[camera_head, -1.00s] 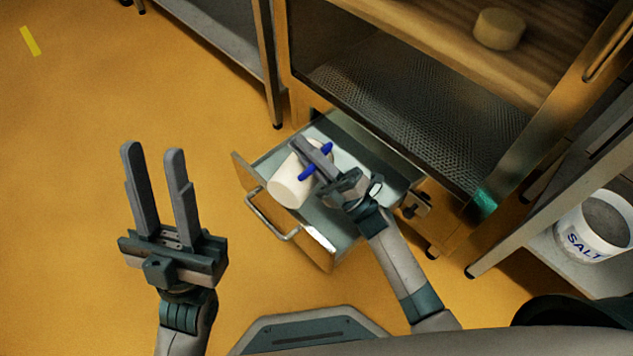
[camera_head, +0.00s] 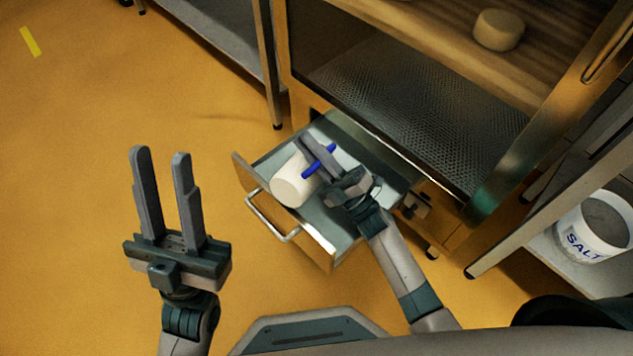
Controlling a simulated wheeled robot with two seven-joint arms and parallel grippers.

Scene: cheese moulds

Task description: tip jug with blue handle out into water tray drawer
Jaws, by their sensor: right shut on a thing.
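The jug (camera_head: 293,184) is white with a blue handle (camera_head: 318,162). It is tilted well over on its side above the open water tray drawer (camera_head: 330,234), its base toward the drawer's front. My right gripper (camera_head: 308,145) is shut on the blue handle, and its fingers cover part of the jug. The jug's mouth and anything in it are hidden from this view. The drawer has a metal pull handle (camera_head: 270,217) and a pale grey inside. My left gripper (camera_head: 162,155) is open and empty above the floor, left of the drawer.
The wooden cabinet above the drawer has a perforated metal floor (camera_head: 420,110) and a shelf with a cheese (camera_head: 498,30). A salt bucket (camera_head: 592,228) stands on a low shelf at the right. A metal rack stands at the upper left.

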